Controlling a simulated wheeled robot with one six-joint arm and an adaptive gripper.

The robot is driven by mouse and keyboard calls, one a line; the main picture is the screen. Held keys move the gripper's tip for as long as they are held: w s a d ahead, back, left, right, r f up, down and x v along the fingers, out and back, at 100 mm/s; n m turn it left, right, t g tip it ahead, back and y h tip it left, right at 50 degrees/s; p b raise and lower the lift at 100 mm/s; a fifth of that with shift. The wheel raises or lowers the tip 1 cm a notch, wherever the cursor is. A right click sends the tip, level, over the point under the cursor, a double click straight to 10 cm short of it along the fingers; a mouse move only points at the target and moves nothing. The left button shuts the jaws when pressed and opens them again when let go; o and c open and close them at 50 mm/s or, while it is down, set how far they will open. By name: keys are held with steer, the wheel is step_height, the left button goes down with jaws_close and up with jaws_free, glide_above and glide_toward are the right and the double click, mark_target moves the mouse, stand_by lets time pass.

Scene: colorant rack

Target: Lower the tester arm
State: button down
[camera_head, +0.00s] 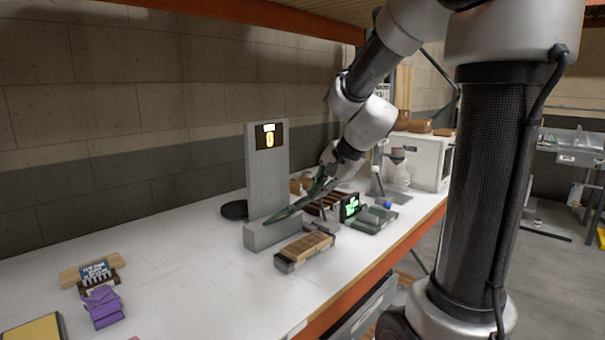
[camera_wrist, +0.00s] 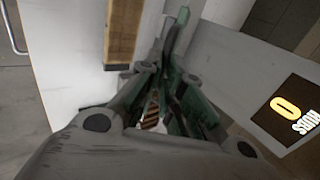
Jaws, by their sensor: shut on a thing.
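The tester is a tall grey upright (camera_head: 266,150) with a lit display reading 0 (camera_head: 268,139) and a low grey base block (camera_head: 262,238). Its display also shows at the right of the wrist view (camera_wrist: 288,108). A slim dark grey-green arm (camera_head: 285,213) slants from low by the base block up to my gripper (camera_head: 322,187). In the wrist view my gripper (camera_wrist: 168,72) has its green fingers drawn together on a dark narrow bar, which I take as the tester arm. The exact contact is hidden between the fingers.
A brown-topped block tray (camera_head: 305,248) sits just in front of the tester. A small green-screened device (camera_head: 351,207) and a white cabinet (camera_head: 425,160) stand to the right. A purple item (camera_head: 102,307) lies front left. The white table's left middle is clear.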

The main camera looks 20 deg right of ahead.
steer(key=s+f, duration=0.1)
steer(key=s+d+f, duration=0.1)
steer(key=f, duration=0.1)
steer(key=shift+f, duration=0.1)
steer(key=c, duration=1.8)
jaws_free()
steer(key=shift+w+a, duration=0.15)
steer(key=v, duration=1.2)
